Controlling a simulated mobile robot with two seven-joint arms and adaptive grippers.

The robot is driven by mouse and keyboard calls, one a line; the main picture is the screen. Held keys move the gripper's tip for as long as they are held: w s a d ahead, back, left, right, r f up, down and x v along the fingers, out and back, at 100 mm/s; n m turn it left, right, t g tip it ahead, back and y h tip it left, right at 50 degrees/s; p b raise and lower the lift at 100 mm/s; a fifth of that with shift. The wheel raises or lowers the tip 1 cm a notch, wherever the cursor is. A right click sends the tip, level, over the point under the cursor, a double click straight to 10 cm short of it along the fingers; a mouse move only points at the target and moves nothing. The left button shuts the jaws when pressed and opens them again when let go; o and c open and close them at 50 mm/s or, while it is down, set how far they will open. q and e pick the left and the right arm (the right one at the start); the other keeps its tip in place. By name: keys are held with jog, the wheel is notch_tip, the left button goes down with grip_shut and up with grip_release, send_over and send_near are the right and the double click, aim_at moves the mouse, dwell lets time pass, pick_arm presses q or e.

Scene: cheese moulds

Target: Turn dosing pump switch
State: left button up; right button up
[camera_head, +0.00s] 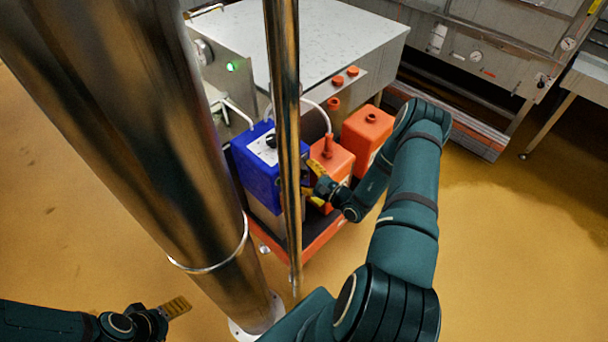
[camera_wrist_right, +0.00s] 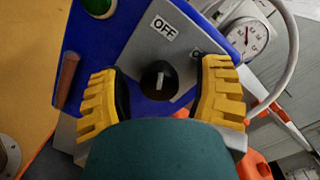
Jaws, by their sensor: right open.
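The dosing pump is a blue box (camera_head: 258,178) on a low orange cart in the head view; its grey panel (camera_wrist_right: 178,50) fills the middle of the right wrist view. Its switch is a black round knob (camera_wrist_right: 158,80) with a short light mark, below a white OFF label (camera_wrist_right: 164,27). It also shows in the head view (camera_head: 271,141). My right gripper (camera_wrist_right: 158,95) is open, its yellow fingers on either side of the knob in the picture; contact cannot be told. My left gripper (camera_head: 168,311) is low at left, away from the pump.
Orange canisters (camera_head: 367,138) stand right of the pump. A thin metal post (camera_head: 288,235) and a thick column (camera_head: 150,140) cross the head view. A steel table (camera_head: 300,40) is behind. A green button (camera_wrist_right: 97,6) and a gauge (camera_wrist_right: 247,38) show in the wrist view.

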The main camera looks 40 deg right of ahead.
grip_shut()
jog(key=shift+m, duration=0.3)
jog(key=m, duration=0.5)
jog(key=shift+t+b, duration=0.35)
jog(key=shift+t, duration=0.05)
jog(key=m, duration=0.6)
jog(key=shift+m+h, duration=0.3)
jog(key=shift+h, duration=0.1)
jog(key=shift+w+r+m, duration=0.1)
jog(key=shift+m, duration=0.2)
